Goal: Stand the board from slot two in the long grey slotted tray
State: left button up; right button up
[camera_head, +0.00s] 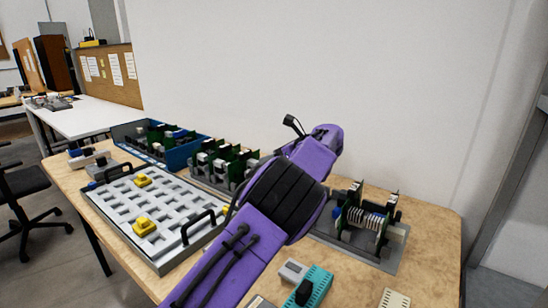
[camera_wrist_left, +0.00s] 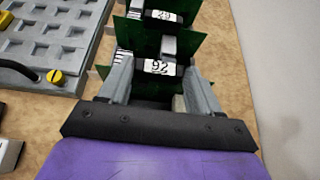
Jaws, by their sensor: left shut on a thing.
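My left arm crosses the middle of the head view, and its gripper is hidden there. In the left wrist view my left gripper (camera_wrist_left: 157,82) is shut on a green board (camera_wrist_left: 125,60) with a white label reading 92. Another green board (camera_wrist_left: 190,44) with a label stands just beyond it. The long grey slotted tray (camera_head: 203,183) in the head view holds several upright green boards (camera_head: 235,157), partly hidden by my arm. Whether the held board's lower edge is in a slot is hidden. My right gripper is not in view.
A pale panel with recesses (camera_head: 128,202), black handles and yellow knobs lies left of the tray. A blue crate (camera_head: 187,152) with boards stands behind. At right, a grey plate (camera_head: 383,262) carries an upright board assembly. A teal block (camera_head: 318,281) lies in front.

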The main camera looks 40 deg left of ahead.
pick_arm(q)
jog(key=o, duration=1.5)
jog(key=shift+f, duration=0.1)
jog(key=shift+r, duration=0.25)
jog(key=shift+r+p, duration=0.95)
jog(key=shift+r, duration=0.8)
jog(key=shift+r, duration=0.1)
notch_tip(320, 180, up, 7)
jog(key=p, duration=0.5)
jog(key=shift+s, duration=0.1)
dwell(0.5)
